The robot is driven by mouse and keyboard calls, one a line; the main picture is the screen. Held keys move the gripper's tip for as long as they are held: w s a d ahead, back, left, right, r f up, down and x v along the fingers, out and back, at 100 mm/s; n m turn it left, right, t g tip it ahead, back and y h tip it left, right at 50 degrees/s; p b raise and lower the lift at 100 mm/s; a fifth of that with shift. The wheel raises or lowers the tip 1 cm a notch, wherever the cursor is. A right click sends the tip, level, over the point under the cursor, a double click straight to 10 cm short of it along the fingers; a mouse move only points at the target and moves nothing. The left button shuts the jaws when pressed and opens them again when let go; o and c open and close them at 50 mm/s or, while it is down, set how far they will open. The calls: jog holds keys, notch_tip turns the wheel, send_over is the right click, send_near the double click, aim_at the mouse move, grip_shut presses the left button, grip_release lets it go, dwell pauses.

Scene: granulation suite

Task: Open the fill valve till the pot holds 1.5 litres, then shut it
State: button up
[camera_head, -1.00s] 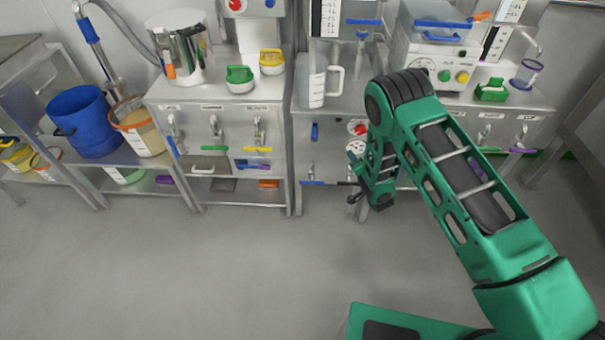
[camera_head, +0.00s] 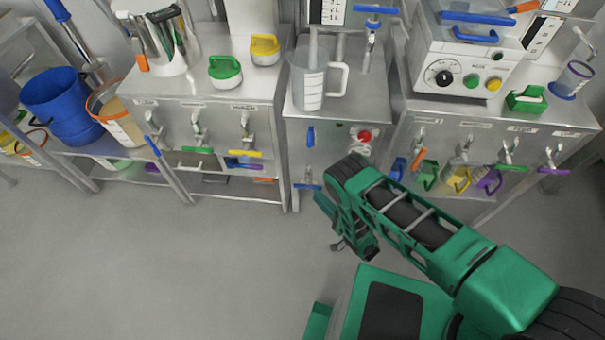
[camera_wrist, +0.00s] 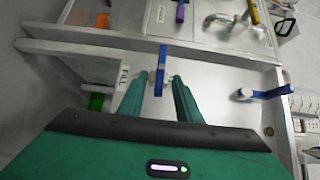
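The clear, graduated pot (camera_head: 310,85) with a white handle stands upright on the middle metal bench; I cannot make out any level in it. In the wrist view a blue lever (camera_wrist: 160,68) sits beside a white label reading FILL (camera_wrist: 123,78). My gripper (camera_wrist: 159,82) has its two green fingers apart, one on each side of this lever, with gaps showing. I cannot tell how far the lever is from the fingertips in depth. In the head view my gripper (camera_head: 338,245) is low in front of the middle bench, its fingers unclear.
A second blue lever (camera_wrist: 265,93) lies to the right in the wrist view. Side benches carry several taps. The grey floor (camera_head: 150,260) ahead is clear.

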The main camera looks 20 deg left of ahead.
aim_at(306, 186)
jog(key=x, duration=1.1)
jog(key=shift+s+a, duration=0.15)
jog(key=shift+s, duration=0.05)
grip_shut()
